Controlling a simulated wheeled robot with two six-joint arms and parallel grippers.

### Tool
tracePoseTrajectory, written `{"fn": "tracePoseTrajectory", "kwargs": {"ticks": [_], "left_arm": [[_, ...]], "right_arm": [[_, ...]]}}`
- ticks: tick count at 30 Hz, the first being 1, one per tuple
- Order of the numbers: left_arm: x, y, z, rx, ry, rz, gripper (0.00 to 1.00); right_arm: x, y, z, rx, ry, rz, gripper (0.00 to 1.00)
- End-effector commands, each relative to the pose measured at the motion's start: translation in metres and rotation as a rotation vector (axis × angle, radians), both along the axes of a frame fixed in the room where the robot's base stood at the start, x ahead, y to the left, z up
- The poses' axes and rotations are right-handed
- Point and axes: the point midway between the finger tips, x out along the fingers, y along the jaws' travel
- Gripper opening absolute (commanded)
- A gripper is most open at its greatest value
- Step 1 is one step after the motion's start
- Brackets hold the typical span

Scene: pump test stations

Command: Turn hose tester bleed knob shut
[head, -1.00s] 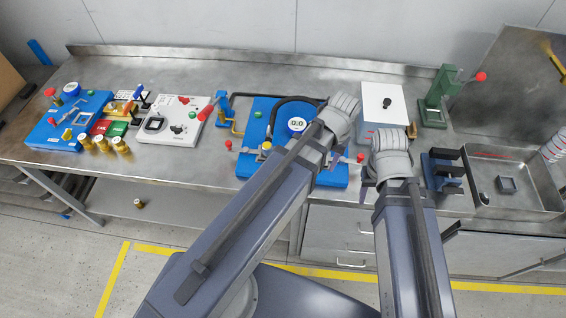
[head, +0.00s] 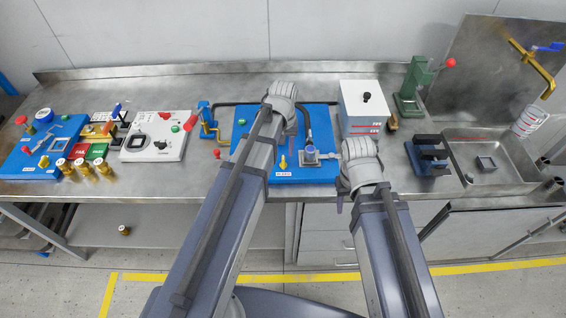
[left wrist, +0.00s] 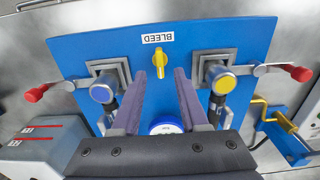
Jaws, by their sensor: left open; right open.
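The blue hose tester board (head: 242,135) lies on the bench, partly hidden by my left arm. Its yellow bleed knob (head: 283,162) is near the front edge by a white label. In the left wrist view the knob (left wrist: 159,60) stands beside the BLEED label (left wrist: 158,38), its long side across the label's text. My left gripper (left wrist: 160,80) is open, its fingertips just short of the knob and apart from it. My right gripper (head: 343,198) is open and empty at the board's front right corner.
Two red-ended levers (left wrist: 35,93) (left wrist: 300,73) flank the knob, with clamped hose ends (left wrist: 218,75) beside the fingers. A round gauge (left wrist: 166,127) is between them. A white box (head: 365,103) stands right of the board; a white panel (head: 150,140) lies to the left.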

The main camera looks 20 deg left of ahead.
Motion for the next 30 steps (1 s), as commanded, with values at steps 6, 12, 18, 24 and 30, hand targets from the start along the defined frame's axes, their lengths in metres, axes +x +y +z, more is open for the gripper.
{"fn": "tracePoseTrajectory", "kwargs": {"ticks": [6,12,18,24,30], "left_arm": [[0.0,0.0,-0.036,0.0,0.0,-0.001,0.44],[0.0,0.0,-0.049,0.0,0.0,-0.001,0.44],[0.0,0.0,-0.049,0.0,0.0,-0.001,0.44],[0.0,0.0,-0.049,0.0,0.0,-0.001,0.33],[0.0,0.0,-0.049,0.0,0.0,-0.001,0.1]], "right_arm": [[0.0,0.0,-0.036,0.0,0.0,0.0,0.5],[0.0,0.0,-0.049,0.0,0.0,0.0,0.5],[0.0,0.0,-0.049,0.0,0.0,0.0,0.5],[0.0,0.0,-0.049,0.0,0.0,0.0,0.5],[0.0,0.0,-0.049,0.0,0.0,0.0,0.5]]}}
